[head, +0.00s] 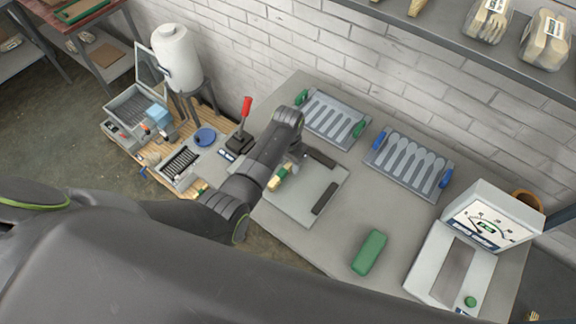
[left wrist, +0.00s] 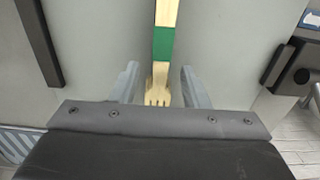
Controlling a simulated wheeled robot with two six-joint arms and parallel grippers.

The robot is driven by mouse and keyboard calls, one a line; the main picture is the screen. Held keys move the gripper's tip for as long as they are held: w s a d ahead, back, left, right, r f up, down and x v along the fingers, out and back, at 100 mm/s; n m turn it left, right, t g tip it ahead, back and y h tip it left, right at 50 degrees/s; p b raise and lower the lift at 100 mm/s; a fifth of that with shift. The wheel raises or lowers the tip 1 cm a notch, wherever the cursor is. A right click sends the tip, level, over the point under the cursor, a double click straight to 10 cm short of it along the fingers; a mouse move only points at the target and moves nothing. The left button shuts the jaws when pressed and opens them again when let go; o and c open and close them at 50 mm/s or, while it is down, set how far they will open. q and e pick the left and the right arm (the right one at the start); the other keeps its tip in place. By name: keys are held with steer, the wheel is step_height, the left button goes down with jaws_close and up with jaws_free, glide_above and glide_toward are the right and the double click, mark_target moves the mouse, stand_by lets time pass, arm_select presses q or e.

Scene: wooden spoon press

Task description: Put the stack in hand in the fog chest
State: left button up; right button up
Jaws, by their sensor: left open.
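The wooden stack (head: 280,180) with a green band lies on or just above a pale grey plate (head: 310,190) on the bench; contact cannot be told. In the left wrist view the stack (left wrist: 162,45) shows pale wood, with fork tines at its near end. My left gripper (left wrist: 160,72) is open, its fingers one on each side of the tines with gaps, not gripping. In the head view my left gripper (head: 286,170) is partly hidden by its own wrist. An open grey box (head: 132,105) with raised lid at the left looks like the fog chest. My right gripper is not seen.
A red-handled lever (head: 246,108) and blue disc (head: 205,137) stand between plate and chest. Two spoon-shaped moulds (head: 410,165) lie along the wall. A green block (head: 369,252) and dial scale (head: 465,262) are at the right. A white tank (head: 178,58) stands behind the chest.

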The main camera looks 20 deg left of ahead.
arm_select(q)
steer(key=shift+f, duration=1.1)
jaws_close()
steer(key=shift+r, duration=0.1)
